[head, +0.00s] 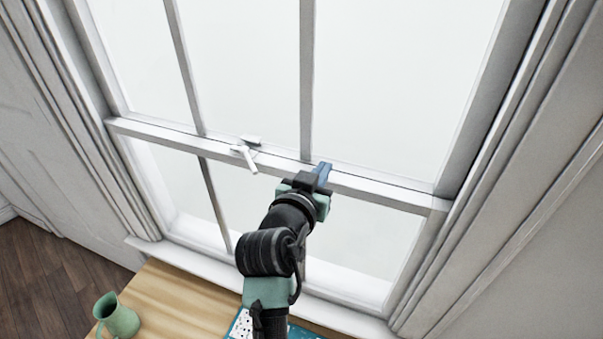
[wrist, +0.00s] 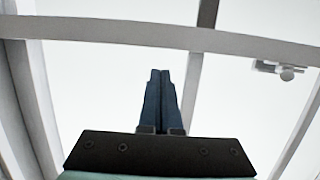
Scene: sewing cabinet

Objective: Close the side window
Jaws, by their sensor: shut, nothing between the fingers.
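The window has a white frame and a white horizontal rail (head: 375,190) between its upper and lower panes. A small white latch (head: 246,152) sits on this rail, left of my gripper. My gripper (head: 323,172) has blue fingers and is at the rail, right of the latch; I cannot tell whether it touches. In the wrist view, its fingers (wrist: 159,73) are together with nothing between them, and their tips point toward the rail (wrist: 110,31). The latch (wrist: 287,72) shows at the right there. My arm hides part of the lower pane.
A wooden tabletop (head: 182,297) lies below the window, with a green pitcher (head: 117,316) at its left. A blue patterned item (head: 240,324) lies partly behind my arm. White casing and panels flank the window on both sides.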

